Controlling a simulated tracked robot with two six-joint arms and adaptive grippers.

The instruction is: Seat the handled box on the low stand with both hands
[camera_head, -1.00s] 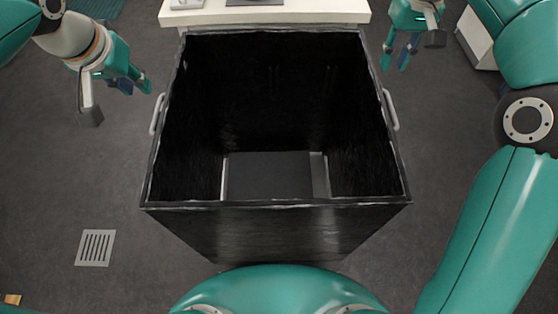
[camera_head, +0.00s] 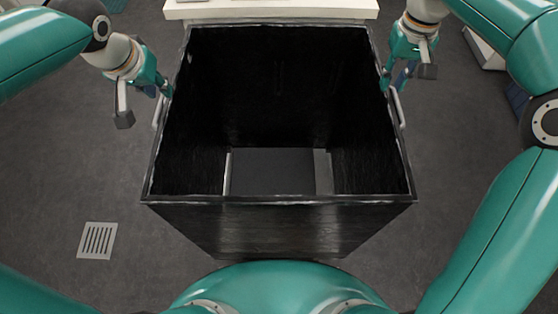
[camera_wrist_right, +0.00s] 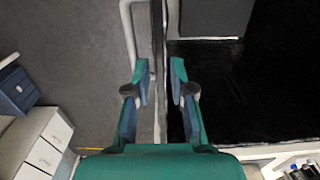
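The handled box (camera_head: 285,232) is black, open at the top and stands upright in the middle of the head view. It has a pale handle on its left side (camera_head: 158,111) and one on its right side (camera_head: 399,107). My left gripper (camera_head: 161,90) is at the far end of the left handle, its fingers apart. My right gripper (camera_head: 393,82) is open at the far end of the right handle. In the right wrist view its fingers (camera_wrist_right: 160,70) stand either side of the box's wall, near the handle (camera_wrist_right: 129,35). I cannot make out the low stand for certain.
A white-topped table (camera_head: 270,10) stands just beyond the box. A floor grate (camera_head: 97,240) lies at the left. A white drawer unit (camera_wrist_right: 42,145) and a blue bin (camera_wrist_right: 18,91) show in the right wrist view. The floor at the left is clear.

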